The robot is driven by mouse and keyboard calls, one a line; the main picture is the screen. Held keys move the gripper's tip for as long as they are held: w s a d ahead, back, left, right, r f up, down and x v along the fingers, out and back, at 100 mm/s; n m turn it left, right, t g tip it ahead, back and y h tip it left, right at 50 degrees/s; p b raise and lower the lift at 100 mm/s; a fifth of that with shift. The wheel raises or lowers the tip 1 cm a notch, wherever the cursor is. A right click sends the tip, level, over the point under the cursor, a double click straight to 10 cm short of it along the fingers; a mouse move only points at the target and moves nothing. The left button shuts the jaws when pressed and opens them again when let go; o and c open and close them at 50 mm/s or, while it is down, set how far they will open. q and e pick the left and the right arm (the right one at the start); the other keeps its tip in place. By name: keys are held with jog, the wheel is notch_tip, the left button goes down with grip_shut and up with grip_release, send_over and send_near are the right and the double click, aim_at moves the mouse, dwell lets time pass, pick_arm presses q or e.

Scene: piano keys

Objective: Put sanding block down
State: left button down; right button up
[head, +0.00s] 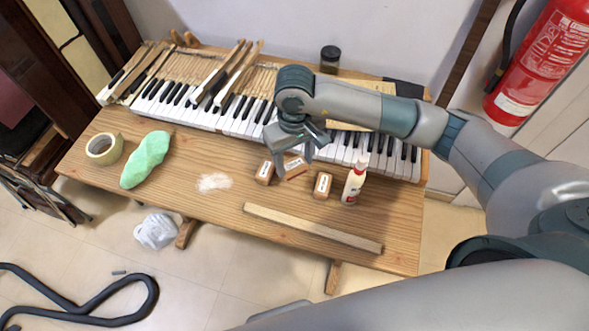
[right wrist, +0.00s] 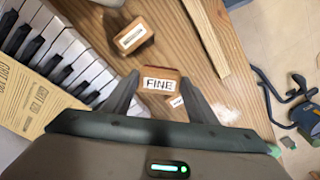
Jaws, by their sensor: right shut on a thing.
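My right gripper (head: 294,153) is over the table in front of the piano keys, shut on a brown sanding block (head: 294,171). In the right wrist view this block (right wrist: 160,84) carries a white label reading FINE and sits between the two fingertips. I cannot tell whether it touches the table. A second block (head: 265,172) stands just left of it, and a third block (head: 322,185) to its right. My left gripper is not in view.
Bare wood lies around the white powder patch (head: 214,182).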

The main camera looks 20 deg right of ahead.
aim_at(295, 166)
jog(key=shift+f, duration=0.6)
jog(key=shift+f+p, duration=0.8)
jog(key=shift+f, duration=1.25)
jog(key=shift+f, duration=0.2)
jog(key=o, duration=0.9)
